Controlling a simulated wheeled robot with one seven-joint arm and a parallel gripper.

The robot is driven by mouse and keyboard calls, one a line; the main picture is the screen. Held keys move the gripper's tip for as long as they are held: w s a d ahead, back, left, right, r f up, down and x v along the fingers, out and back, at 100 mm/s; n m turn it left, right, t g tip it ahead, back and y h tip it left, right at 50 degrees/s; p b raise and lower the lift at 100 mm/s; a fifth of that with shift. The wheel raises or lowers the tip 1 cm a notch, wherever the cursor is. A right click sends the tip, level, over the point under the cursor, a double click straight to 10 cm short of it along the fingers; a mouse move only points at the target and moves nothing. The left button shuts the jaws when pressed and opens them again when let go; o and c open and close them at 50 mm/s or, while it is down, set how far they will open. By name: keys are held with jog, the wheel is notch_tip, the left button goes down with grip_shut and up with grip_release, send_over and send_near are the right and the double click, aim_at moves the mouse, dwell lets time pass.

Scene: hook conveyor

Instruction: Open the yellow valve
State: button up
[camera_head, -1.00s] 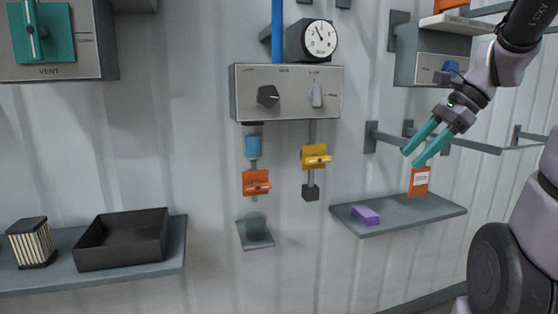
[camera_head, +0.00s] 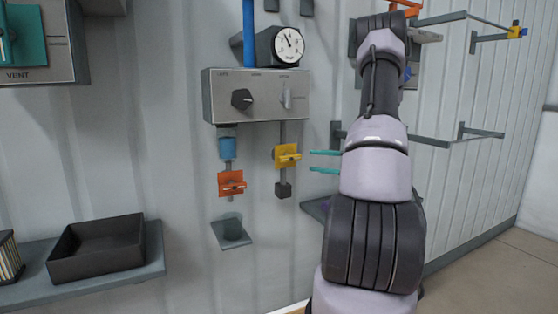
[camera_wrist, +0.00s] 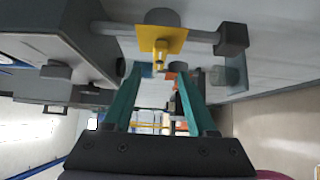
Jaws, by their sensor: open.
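The yellow valve (camera_head: 287,156) sits on a thin vertical pipe below the grey control panel, with its small yellow handle pointing right. A dark block (camera_head: 283,190) ends the pipe below it. My gripper (camera_head: 312,162) is open and empty, just to the right of the valve, its teal fingers pointing left toward it. In the wrist view the valve (camera_wrist: 162,38) shows ahead of the fingers, and my gripper (camera_wrist: 160,75) has its two fingers apart, with the handle near the gap. I cannot tell whether anything touches.
An orange valve (camera_head: 231,183) sits on the neighbouring pipe to the left, under a blue cylinder (camera_head: 227,148). The grey panel (camera_head: 257,97) with a knob juts out above. A black tray (camera_head: 97,250) stands on the left shelf. A wall bracket (camera_head: 428,141) is at right.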

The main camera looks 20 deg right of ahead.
aim_at(293, 159)
jog(key=x, duration=1)
grip_shut()
